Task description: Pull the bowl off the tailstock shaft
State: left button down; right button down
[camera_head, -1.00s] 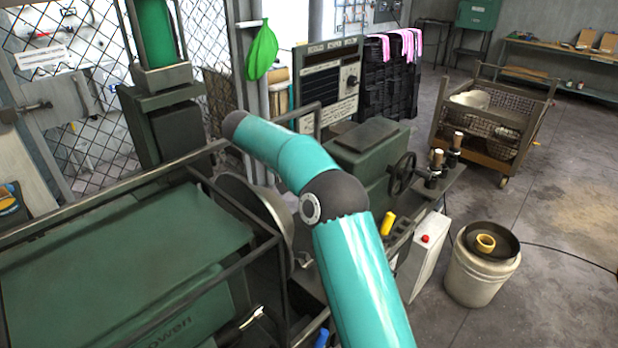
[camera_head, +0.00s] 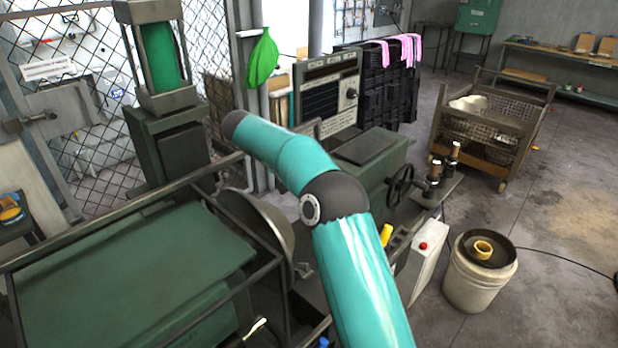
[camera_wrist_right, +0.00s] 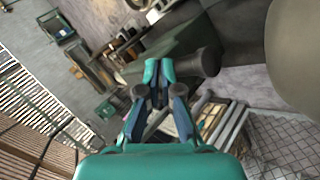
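A dark rounded part lies beside the tips. I cannot make out the tailstock shaft. My left gripper is not in view.
The green machine (camera_head: 366,155) with a handwheel (camera_head: 400,186) stands behind my arm. A dark rail frame and green cover (camera_head: 130,280) fill the lower left. A white bucket (camera_head: 466,295) and a mesh cart (camera_head: 490,130) stand on the right, with open floor beyond.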

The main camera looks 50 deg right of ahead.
jog(key=shift+r, duration=0.5)
